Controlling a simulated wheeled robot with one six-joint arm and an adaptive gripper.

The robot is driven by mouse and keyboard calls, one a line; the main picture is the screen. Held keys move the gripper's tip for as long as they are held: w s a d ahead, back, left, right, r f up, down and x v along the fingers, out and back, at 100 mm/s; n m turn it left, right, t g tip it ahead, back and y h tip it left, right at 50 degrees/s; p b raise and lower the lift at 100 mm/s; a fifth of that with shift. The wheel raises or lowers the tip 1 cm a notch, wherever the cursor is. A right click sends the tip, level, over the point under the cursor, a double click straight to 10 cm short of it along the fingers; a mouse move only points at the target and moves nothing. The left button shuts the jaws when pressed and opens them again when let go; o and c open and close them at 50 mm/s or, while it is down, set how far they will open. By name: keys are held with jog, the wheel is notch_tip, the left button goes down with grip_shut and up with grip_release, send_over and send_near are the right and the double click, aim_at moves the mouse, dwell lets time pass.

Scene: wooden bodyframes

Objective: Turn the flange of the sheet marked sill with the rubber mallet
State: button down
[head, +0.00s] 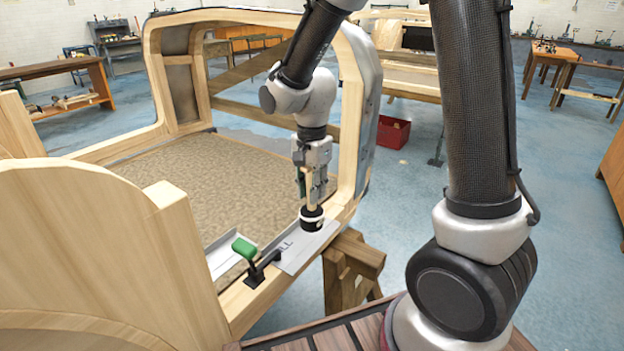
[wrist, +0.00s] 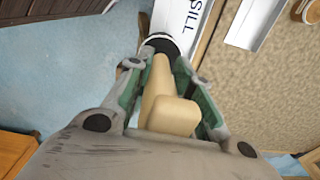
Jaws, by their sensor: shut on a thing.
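The sheet marked sill (head: 292,256) lies on the wooden sill rail of the bodyframe. Its lettering also shows in the wrist view (wrist: 198,18). A toggle clamp with a green handle (head: 244,248) stands at the sheet's near left end. My gripper (head: 315,184) is shut on the pale wooden handle of the rubber mallet (wrist: 170,95) and points down. The mallet's black and white head (head: 312,218) is at the sheet's far right end. It looks close to or on the sheet; I cannot tell whether they touch.
A second metal sheet (head: 228,248) lies left of the sill rail, by the textured floor panel (head: 215,170). Wooden frame posts and an arch surround the arm. A wooden trestle (head: 350,270) stands under the rail. A red bin (head: 392,132) sits on the blue floor beyond.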

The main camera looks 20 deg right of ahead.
aim_at(312, 210)
notch_tip(312, 210, down, 7)
jog(key=shift+r, duration=0.1)
notch_tip(312, 210, up, 9)
jog(key=shift+r, duration=0.1)
jog(key=s+r, duration=0.2)
jog(key=s, duration=0.7)
dwell(0.5)
